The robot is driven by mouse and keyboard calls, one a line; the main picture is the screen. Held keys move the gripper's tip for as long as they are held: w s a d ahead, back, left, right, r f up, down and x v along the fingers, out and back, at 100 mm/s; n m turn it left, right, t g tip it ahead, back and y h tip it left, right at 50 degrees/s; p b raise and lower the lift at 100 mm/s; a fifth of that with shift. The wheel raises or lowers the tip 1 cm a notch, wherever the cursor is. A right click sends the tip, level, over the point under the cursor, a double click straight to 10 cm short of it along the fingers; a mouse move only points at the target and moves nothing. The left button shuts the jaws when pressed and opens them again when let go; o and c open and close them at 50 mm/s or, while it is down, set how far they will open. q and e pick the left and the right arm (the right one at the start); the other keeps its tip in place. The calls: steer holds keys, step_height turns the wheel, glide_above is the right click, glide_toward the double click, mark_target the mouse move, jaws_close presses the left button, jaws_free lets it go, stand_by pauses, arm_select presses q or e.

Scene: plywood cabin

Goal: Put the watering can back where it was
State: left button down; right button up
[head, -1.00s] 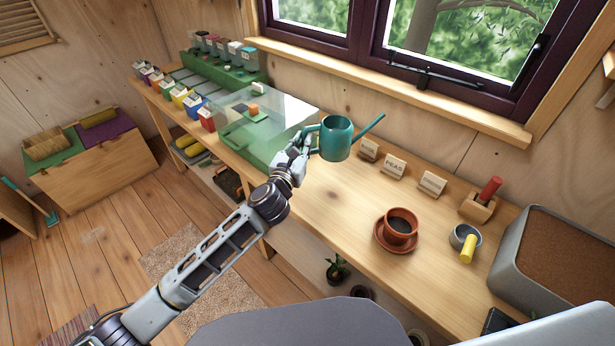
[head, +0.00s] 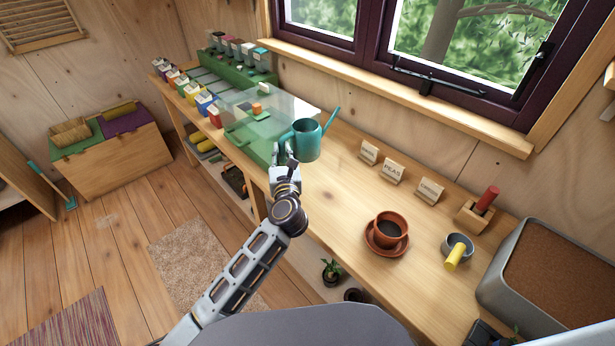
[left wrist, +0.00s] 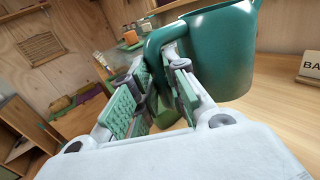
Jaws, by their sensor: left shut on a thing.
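The teal watering can (head: 306,141) is in my left gripper (head: 287,158), over the bench beside the green tray with a clear cover. The gripper is shut on the can's handle, at the can's left side. The can is roughly upright, with its spout pointing away and up to the right. In the left wrist view the gripper pads (left wrist: 158,88) close around the can's curved handle, and the can body (left wrist: 221,52) fills the upper right. I cannot tell whether its base touches the bench. My right gripper is not in view.
The clear-covered green tray (head: 246,137) stands close left of the can. Label blocks (head: 393,171) line the bench's back. A terracotta pot on a saucer (head: 387,232), a grey cup (head: 457,245) and a large soil tray (head: 560,250) stand right. The bench middle (head: 335,190) is clear.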

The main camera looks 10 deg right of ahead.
arm_select(q)
steer(key=shift+a, duration=0.15)
step_height(320, 180, down, 6)
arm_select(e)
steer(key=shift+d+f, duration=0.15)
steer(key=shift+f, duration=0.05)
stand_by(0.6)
arm_select(q)
steer(key=shift+f+b, duration=0.35)
steer(key=shift+f, duration=1.6)
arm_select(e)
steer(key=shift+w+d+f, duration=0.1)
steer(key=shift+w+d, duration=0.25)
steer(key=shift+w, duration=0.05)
arm_select(q)
steer(key=shift+f, duration=0.1)
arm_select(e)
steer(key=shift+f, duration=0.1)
